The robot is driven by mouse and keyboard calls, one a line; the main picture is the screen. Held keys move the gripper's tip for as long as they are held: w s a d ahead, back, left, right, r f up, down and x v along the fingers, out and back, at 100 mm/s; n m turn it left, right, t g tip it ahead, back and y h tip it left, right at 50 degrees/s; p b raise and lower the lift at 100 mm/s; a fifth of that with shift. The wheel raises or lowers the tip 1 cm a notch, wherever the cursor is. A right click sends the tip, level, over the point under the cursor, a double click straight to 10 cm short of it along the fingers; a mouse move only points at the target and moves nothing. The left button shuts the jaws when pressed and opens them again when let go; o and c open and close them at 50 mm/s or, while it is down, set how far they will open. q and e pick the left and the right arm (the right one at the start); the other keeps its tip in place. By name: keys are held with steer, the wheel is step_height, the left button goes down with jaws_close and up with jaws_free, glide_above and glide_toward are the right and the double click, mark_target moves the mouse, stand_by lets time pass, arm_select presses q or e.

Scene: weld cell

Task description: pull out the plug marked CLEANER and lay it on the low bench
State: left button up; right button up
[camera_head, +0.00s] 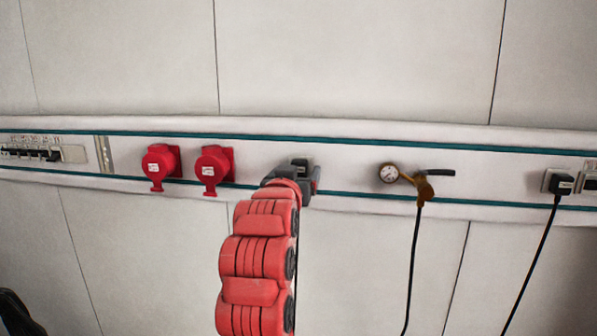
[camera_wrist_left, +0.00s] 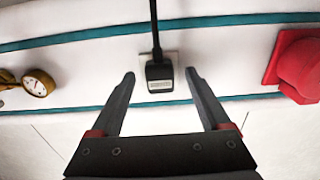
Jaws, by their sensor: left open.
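A black plug (camera_wrist_left: 160,78) with a pale label sits in a wall socket, in the middle of the left wrist view. Its lettering is too small to read, so I cannot tell if it is the CLEANER plug. In the head view the top of this plug (camera_head: 300,163) shows just past my left gripper (camera_head: 297,180). The left gripper (camera_wrist_left: 160,74) is open, with one finger on each side of the plug in the wrist view; gaps show on both sides. Whether the fingers reach the plug's depth is unclear. The low bench and my right gripper are out of view.
Two red covered sockets (camera_head: 212,169) stick out left of my arm. A brass gauge (camera_head: 388,173) and a hanging dark hose (camera_head: 413,260) are to the right. Another black plug (camera_head: 563,184) with a cable is at the far right. Switches (camera_head: 35,152) are far left.

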arm_select(q)
jaws_close()
stand_by(0.3)
steer(key=s+a+b, duration=0.1)
steer(key=s+b, duration=0.3)
steer(key=s, duration=0.2)
steer(key=shift+b, duration=0.3)
stand_by(0.9)
steer(key=shift+a, duration=0.1)
steer(key=shift+w, duration=0.1)
